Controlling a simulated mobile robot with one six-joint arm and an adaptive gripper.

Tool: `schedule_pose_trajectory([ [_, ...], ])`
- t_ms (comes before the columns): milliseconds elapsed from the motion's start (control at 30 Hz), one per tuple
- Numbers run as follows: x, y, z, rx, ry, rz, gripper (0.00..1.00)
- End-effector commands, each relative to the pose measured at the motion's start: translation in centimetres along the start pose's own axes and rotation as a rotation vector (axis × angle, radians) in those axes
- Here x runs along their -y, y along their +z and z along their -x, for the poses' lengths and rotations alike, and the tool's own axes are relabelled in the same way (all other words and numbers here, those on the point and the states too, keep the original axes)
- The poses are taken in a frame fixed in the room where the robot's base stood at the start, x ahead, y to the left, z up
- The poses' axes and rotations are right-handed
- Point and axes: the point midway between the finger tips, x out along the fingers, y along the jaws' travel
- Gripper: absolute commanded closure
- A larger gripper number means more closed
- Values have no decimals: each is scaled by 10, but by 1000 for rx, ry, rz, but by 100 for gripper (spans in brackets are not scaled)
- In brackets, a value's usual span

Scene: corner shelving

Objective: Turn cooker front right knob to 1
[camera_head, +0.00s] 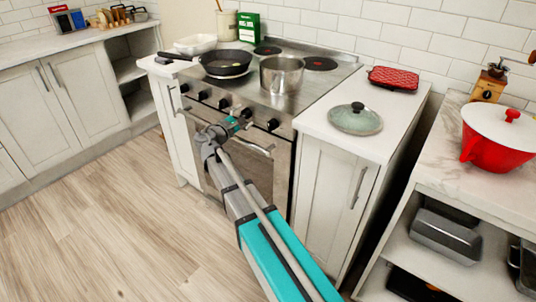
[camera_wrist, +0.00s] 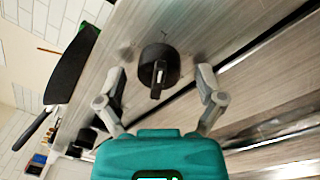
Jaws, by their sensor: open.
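The steel cooker (camera_head: 285,103) has a row of black knobs along its front panel in the head view. The rightmost knob (camera_head: 273,125) is visible just right of my gripper (camera_head: 241,118). In the wrist view, a black knob (camera_wrist: 159,66) with a raised grip bar and a pale mark sits between the open fingers of my gripper (camera_wrist: 160,72). The fingers stand apart on both sides of it, with gaps showing. In the head view my gripper hides part of the panel, so I cannot tell for certain which knob this is. The number markings are not readable.
A steel pot (camera_head: 282,75) and a black frying pan (camera_head: 225,64) stand on the hob. The oven handle (camera_head: 232,139) runs below the knobs. A glass lid (camera_head: 355,119) lies on the right counter. The floor (camera_head: 105,225) left of my arm is clear.

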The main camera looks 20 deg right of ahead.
Motion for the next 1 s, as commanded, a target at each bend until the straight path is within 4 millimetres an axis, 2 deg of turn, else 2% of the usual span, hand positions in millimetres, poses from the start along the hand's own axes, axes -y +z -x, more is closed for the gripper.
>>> schedule_pose_trajectory([
  [1000,1,2,0,-41,-7,656,13],
])
